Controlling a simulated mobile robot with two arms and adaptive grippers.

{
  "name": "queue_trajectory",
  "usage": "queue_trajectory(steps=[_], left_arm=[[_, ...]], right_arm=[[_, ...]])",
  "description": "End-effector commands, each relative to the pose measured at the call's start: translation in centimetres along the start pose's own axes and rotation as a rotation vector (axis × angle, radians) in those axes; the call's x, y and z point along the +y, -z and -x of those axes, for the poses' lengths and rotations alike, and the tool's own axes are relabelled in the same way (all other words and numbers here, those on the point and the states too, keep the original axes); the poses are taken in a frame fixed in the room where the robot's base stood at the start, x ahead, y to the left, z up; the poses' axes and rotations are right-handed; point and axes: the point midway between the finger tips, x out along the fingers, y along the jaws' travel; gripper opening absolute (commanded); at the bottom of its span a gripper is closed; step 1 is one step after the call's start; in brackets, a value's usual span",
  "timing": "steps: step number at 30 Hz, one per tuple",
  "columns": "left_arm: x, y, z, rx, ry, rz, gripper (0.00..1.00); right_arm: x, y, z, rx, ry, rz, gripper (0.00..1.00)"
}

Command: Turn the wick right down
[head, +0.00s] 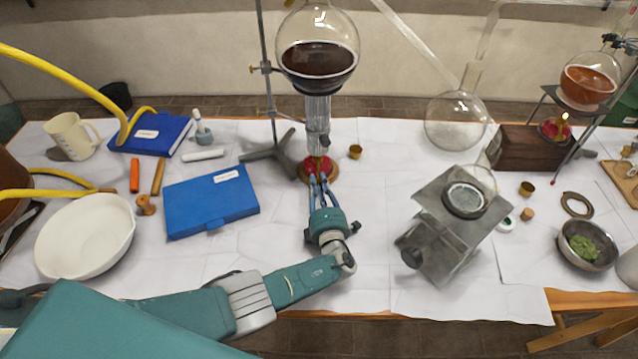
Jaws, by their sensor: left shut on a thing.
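A small red lamp with a brass-coloured base (303,169) stands on the white-covered table, below a round flask of dark liquid (320,62). A small yellowish spot, perhaps its wick or flame, shows at its top. My left gripper (319,180) reaches it from the front, its fingers closed at the lamp's front side. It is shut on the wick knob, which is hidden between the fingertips. A second red lamp (552,131) with a small lit flame stands at the right under a flask of orange liquid (587,87). My right gripper is not in view.
A stand (268,110) with a dark foot is just left of the lamp. A brass cup (355,152) sits close at its right. A grey metal jack (448,225) stands right of my gripper. A blue case (211,202) and white bowl (85,236) lie left.

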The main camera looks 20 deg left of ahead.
Motion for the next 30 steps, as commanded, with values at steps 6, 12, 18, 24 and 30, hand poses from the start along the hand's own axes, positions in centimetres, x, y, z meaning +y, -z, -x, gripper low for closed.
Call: queue_trajectory(steps=[6,12,18,24,30], left_arm=[[0.0,0.0,0.0,0.0,0.0,0.002,0.29],[0.0,0.0,0.0,0.0,0.0,0.002,0.35],[-0.1,0.0,0.3,-0.001,0.001,0.003,0.35],[-0.2,0.0,2.4,-0.001,0.003,0.004,0.35],[-0.2,0.0,6.8,-0.002,0.004,0.004,0.35]], right_arm=[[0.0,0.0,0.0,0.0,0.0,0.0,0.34],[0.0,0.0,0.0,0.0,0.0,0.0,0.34],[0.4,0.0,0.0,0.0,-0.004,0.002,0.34],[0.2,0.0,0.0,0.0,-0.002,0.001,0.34],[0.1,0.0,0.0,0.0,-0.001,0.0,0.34]])
